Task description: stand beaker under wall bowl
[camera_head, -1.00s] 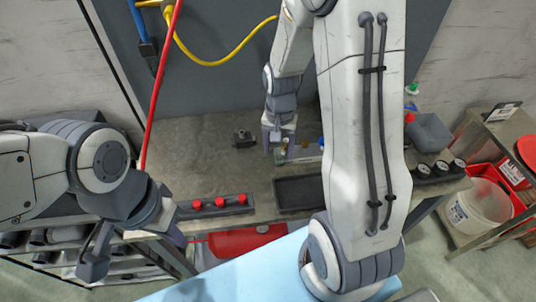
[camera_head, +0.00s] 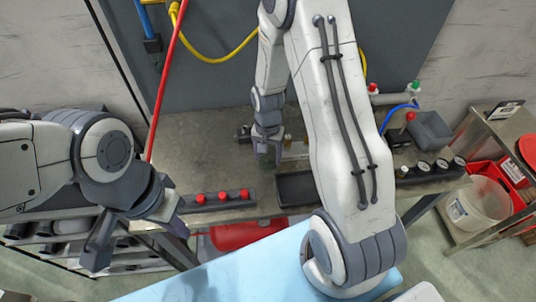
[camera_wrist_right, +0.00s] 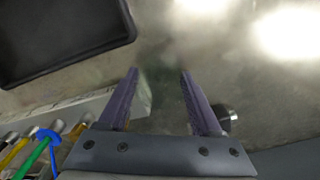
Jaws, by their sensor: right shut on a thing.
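My right gripper (camera_head: 268,152) points down over the middle of the bench, left of the black tray. It also shows in the right wrist view (camera_wrist_right: 158,75), where its two purple fingers are shut on a clear thing, probably the beaker (camera_wrist_right: 158,95), which is barely visible between them. My left gripper (camera_head: 138,242) is open and empty in front of the bench, at the left. I cannot make out the wall bowl for sure. A grey box-shaped basin (camera_head: 432,131) sits at the bench's right end.
A black tray (camera_head: 297,187) and a strip with red knobs (camera_head: 222,199) lie at the bench's front. A dark fitting (camera_head: 243,133) is close left of my right gripper. Red and green knobs (camera_head: 414,86), a blue hose and gauges (camera_head: 441,165) are at right. The bench's left part is clear.

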